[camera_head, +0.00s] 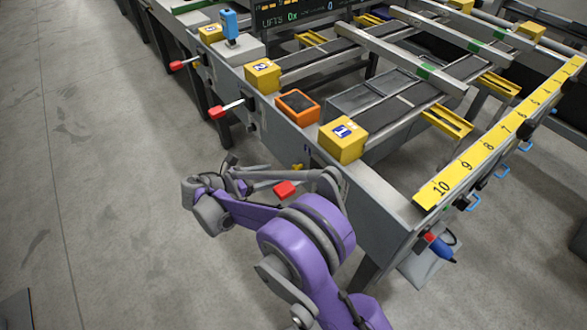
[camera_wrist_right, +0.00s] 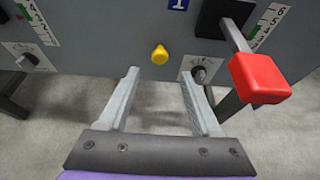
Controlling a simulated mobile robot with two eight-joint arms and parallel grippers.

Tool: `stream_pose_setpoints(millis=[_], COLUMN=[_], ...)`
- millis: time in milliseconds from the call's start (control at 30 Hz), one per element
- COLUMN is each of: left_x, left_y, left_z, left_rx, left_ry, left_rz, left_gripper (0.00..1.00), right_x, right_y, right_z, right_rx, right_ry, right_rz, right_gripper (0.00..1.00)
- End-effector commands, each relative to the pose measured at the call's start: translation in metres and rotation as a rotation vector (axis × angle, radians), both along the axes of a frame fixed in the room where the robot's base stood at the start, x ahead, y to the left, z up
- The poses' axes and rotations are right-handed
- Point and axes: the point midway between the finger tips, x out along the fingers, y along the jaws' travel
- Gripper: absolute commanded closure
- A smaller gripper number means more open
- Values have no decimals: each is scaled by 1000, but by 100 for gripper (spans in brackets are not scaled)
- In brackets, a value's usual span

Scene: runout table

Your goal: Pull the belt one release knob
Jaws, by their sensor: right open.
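A small yellow knob (camera_wrist_right: 159,55), the likely belt one release knob, sticks out of the grey panel below and left of a blue label marked 1 (camera_wrist_right: 179,4). The knob also shows in the head view (camera_head: 297,167), partly behind my right arm. My right gripper (camera_wrist_right: 159,77) is open and empty, its two fingers pointing at the panel. The knob appears between and just beyond the fingertips, apparently untouched. In the head view my right gripper (camera_head: 240,180) is partly hidden by the purple arm. My left gripper is not in view.
A red-ended lever (camera_wrist_right: 260,78) juts out close right of my right gripper. A dark dial (camera_wrist_right: 199,75) sits behind the right finger. Other red levers (camera_head: 219,112) line the table side. A yellow block marked 1 (camera_head: 343,138) stands above. Floor at left is clear.

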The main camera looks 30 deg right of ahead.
Motion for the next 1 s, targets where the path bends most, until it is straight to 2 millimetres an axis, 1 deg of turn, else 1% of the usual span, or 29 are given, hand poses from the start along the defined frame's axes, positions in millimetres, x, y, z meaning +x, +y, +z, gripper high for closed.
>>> stream_pose_setpoints(millis=[33, 200, 400, 600, 867, 967, 1000], left_x=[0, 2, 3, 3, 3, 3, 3], left_y=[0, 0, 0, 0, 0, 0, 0], left_z=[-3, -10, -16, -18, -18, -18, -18], left_rx=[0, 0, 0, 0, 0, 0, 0], left_ry=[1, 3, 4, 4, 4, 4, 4], left_rz=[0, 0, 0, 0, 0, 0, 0], left_gripper=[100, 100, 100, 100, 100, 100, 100], right_x=[0, 3, 5, 6, 6, 6, 6], right_y=[-10, -41, -69, -81, -82, -82, -82], right_z=[-5, -18, -29, -34, -34, -34, -34], right_rx=[-1, -1, 0, 0, 0, 0, 0], right_ry=[0, -1, 0, -1, -1, -1, -1], right_rz=[-3, -4, -3, 0, 0, 0, 0], right_gripper=[35, 35, 35, 35, 35, 51, 58])
